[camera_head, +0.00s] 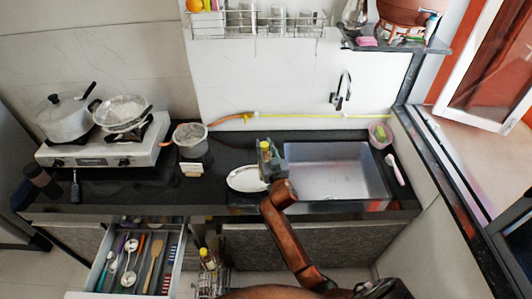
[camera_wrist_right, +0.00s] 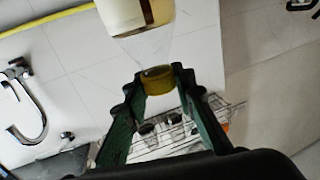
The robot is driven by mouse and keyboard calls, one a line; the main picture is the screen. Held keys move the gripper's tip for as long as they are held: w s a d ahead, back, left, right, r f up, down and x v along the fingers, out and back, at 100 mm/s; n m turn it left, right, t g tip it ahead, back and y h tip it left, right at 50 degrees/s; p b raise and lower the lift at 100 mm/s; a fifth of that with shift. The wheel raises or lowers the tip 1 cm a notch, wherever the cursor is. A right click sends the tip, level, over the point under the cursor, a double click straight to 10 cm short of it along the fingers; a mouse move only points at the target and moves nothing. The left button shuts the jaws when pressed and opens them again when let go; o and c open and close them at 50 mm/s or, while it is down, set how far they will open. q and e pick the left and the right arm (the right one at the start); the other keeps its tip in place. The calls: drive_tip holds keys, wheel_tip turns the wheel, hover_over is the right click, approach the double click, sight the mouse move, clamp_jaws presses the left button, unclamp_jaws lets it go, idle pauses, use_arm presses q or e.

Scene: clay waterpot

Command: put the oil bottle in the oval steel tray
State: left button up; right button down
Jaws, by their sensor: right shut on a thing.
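The oval steel tray (camera_head: 243,179) lies on the dark counter just left of the sink, and its right end is partly hidden by my right gripper. My right gripper (camera_head: 266,152) is shut on the oil bottle and holds it by the yellow cap end. The bottle's yellow cap (camera_wrist_right: 157,78) sits between the fingertips in the wrist view, and its clear neck and pale-labelled body (camera_wrist_right: 125,14) extend beyond them. My left gripper is not in view.
The sink (camera_head: 330,175) is right of the tray. A grey pot (camera_head: 190,140) stands left, with a stove (camera_head: 100,150) farther left. An open cutlery drawer (camera_head: 135,262) and a pull-out rack with a yellow-capped bottle (camera_head: 207,258) stick out below the counter.

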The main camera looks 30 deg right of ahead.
drive_tip(key=w+f, duration=0.2)
drive_tip(key=shift+w+d+f+b, duration=0.1)
drive_tip(key=shift+d+f+b, duration=0.2)
drive_tip(key=shift+d, duration=0.1)
drive_tip(key=shift+f, duration=1.45)
drive_tip(key=shift+b, duration=0.3)
drive_tip(key=shift+f, duration=0.2)
drive_tip(key=c, duration=2.1)
unclamp_jaws()
drive_tip(key=shift+f, duration=0.15)
drive_tip(key=o, duration=0.5)
